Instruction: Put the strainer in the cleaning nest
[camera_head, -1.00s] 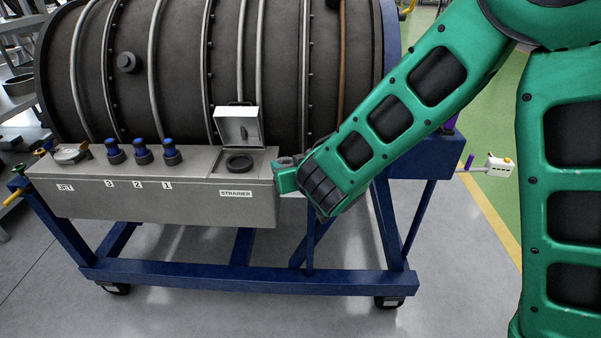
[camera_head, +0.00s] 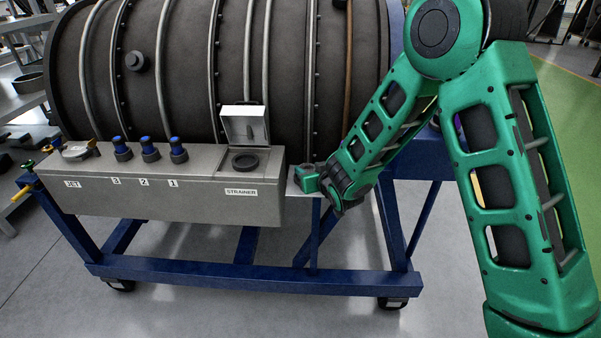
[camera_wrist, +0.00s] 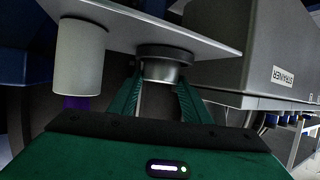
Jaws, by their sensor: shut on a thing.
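In the wrist view my gripper (camera_wrist: 160,92) has its two green fingers closed around a grey round metal part (camera_wrist: 163,71), which looks like the strainer. Its far end meets a wider dark ring (camera_wrist: 164,50) against a flat grey plate (camera_wrist: 205,42). I cannot tell whether that ring is the cleaning nest or belongs to the part. In the head view my gripper (camera_head: 306,178) is just right of the grey box, over a small side plate (camera_head: 304,191); the held part is hidden there. The box's STRAINER well (camera_head: 245,161) has its lid (camera_head: 244,125) raised.
A pale cylinder (camera_wrist: 80,58) stands on the plate beside the held part. The grey box (camera_head: 150,196) carries several blue-capped fittings (camera_head: 150,150) and a JET station (camera_head: 78,151). The dark ribbed engine (camera_head: 185,75) rises behind, on a blue wheeled frame (camera_head: 250,279).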

